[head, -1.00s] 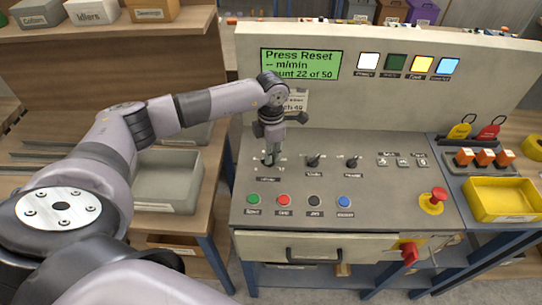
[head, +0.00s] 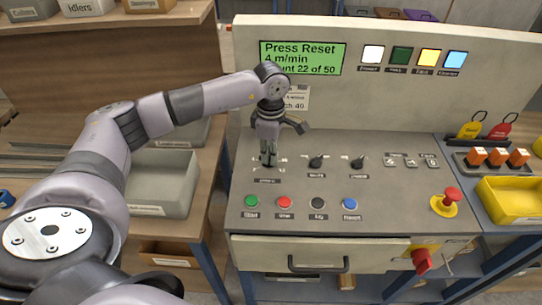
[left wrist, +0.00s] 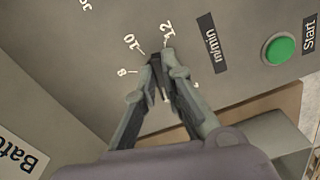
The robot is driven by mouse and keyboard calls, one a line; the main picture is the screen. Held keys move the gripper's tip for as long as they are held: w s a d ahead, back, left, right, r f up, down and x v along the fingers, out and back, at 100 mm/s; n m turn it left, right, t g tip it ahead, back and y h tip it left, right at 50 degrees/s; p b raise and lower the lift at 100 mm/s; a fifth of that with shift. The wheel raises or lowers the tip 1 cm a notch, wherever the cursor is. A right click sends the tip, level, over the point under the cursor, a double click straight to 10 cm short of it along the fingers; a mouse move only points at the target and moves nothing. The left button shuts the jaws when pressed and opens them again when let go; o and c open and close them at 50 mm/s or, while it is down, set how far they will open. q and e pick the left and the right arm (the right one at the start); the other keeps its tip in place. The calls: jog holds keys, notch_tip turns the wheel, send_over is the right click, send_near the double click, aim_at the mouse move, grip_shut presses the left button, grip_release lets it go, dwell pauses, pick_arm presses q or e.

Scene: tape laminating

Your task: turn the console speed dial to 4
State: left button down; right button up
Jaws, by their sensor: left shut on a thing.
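The console speed dial (left wrist: 156,62) is a small dark knob with a printed number scale around it, marked m/min beside it in the left wrist view. My left gripper (head: 268,162) points down over the dial on the console's left side and is shut on it. The fingers (left wrist: 163,76) also show in the left wrist view, one on each side of the knob. They hide part of the dial and some numbers, so its pointer is hard to read. The console display (head: 303,58) reads "Press Reset", "4 m/min" and "count 22 of 50". My right gripper is not in view.
Two more dark knobs (head: 317,162) (head: 358,163) stand right of the dial. Below are green (head: 251,201), red (head: 284,202), black (head: 317,202) and blue (head: 350,203) buttons. A red emergency stop (head: 452,195) and a yellow tray (head: 512,201) are farther right.

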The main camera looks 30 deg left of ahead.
pick_arm(q)
jog(key=shift+r, duration=0.1)
dwell(0.3)
jog(key=c, duration=1.7)
grip_release()
notch_tip(320, 180, up, 12)
